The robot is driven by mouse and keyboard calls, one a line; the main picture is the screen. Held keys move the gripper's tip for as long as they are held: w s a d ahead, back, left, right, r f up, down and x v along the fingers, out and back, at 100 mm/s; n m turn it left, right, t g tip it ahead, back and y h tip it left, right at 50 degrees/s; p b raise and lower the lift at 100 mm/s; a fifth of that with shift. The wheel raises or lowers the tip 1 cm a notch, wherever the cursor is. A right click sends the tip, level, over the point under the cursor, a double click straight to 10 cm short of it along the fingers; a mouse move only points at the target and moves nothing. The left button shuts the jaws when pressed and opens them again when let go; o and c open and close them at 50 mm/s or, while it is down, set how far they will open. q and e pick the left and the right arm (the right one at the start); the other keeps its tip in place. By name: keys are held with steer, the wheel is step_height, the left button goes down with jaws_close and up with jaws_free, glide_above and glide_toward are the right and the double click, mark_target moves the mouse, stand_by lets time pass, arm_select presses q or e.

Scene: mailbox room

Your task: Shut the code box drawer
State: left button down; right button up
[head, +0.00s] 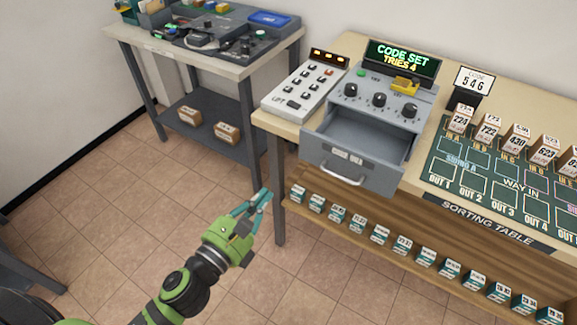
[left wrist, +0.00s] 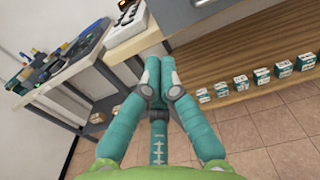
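The grey code box (head: 377,104) stands on the wooden table, its drawer (head: 350,172) pulled well out toward me. The drawer's inside looks empty, and a pale bar handle (head: 343,176) is on its front. My left gripper (head: 268,194) is below and left of the drawer front, in the air by the table leg, apart from the drawer. Its teal fingertips are together with nothing seen between them. In the left wrist view the drawer front (left wrist: 192,18) shows partly at the top, just beyond the fingertips (left wrist: 159,62). My right gripper is not in view.
A white keypad unit (head: 304,86) stands left of the code box. The sorting mat (head: 480,190) with small boxes lies to the right. Several boxes line a lower shelf (head: 320,222). Another table (head: 225,65) stands at the left; open tiled floor lies in front.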

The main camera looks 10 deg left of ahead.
mark_target(303, 148)
arm_select(q)
steer(key=p+x, duration=0.3)
steer(key=x, duration=1)
steer(key=shift+w+d+f, duration=0.1)
steer(key=shift+w+d, duration=0.05)
steer(key=shift+w, duration=0.35)
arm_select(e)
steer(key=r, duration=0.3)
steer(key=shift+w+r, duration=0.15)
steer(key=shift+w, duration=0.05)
